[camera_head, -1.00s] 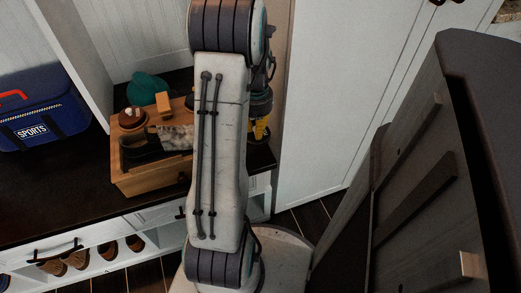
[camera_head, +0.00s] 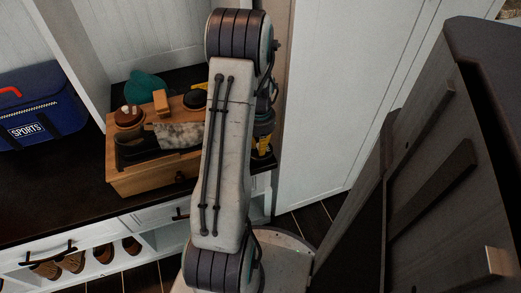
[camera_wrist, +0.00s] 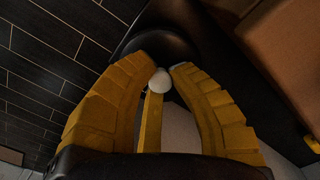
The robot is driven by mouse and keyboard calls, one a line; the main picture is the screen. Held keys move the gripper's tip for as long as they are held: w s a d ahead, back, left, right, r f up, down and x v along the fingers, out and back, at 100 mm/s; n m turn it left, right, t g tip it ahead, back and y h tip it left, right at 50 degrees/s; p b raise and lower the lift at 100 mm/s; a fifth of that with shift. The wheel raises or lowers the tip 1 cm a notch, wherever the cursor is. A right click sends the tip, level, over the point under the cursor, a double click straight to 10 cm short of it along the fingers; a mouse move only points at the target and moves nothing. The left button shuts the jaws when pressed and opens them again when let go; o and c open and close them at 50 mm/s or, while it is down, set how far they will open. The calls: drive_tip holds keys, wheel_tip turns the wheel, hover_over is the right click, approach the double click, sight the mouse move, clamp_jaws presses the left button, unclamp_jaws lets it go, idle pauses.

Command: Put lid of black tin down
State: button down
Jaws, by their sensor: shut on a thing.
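My gripper (camera_wrist: 163,75) has yellow fingers, closed together at their tips in the wrist view. They are shut on a dark round piece, which appears to be the lid of the black tin (camera_wrist: 160,44). A small pale rounded piece shows between the fingertips. In the head view my gripper (camera_head: 262,148) is partly hidden behind my arm, right of the wooden box, and the lid cannot be made out. A round black tin (camera_head: 195,99) sits at the box's back right, partly covered by my arm.
The wooden box (camera_head: 150,182) holds a brush and other shoe-care items on the dark bench top (camera_head: 60,200). A blue sports bag (camera_head: 42,112) stands at left. Shoes sit in cubbies below. A white panel (camera_head: 335,100) and a dark wooden piece (camera_head: 435,190) stand at right.

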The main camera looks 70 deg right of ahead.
drive_tip(key=shift+f, duration=0.85)
drive_tip(key=shift+s+d+f+b, duration=0.1)
drive_tip(key=shift+d+f+b, duration=0.1)
drive_tip(key=shift+b, duration=0.2)
drive_tip(key=shift+f+b, duration=0.35)
drive_tip(key=shift+f, duration=0.1)
drive_tip(key=c, duration=1.2)
unclamp_jaws()
drive_tip(key=shift+r, duration=0.15)
wheel_tip(320, 180, up, 13)
drive_tip(key=p, duration=0.4)
drive_tip(key=shift+a+p, duration=0.1)
drive_tip(key=shift+p, duration=0.25)
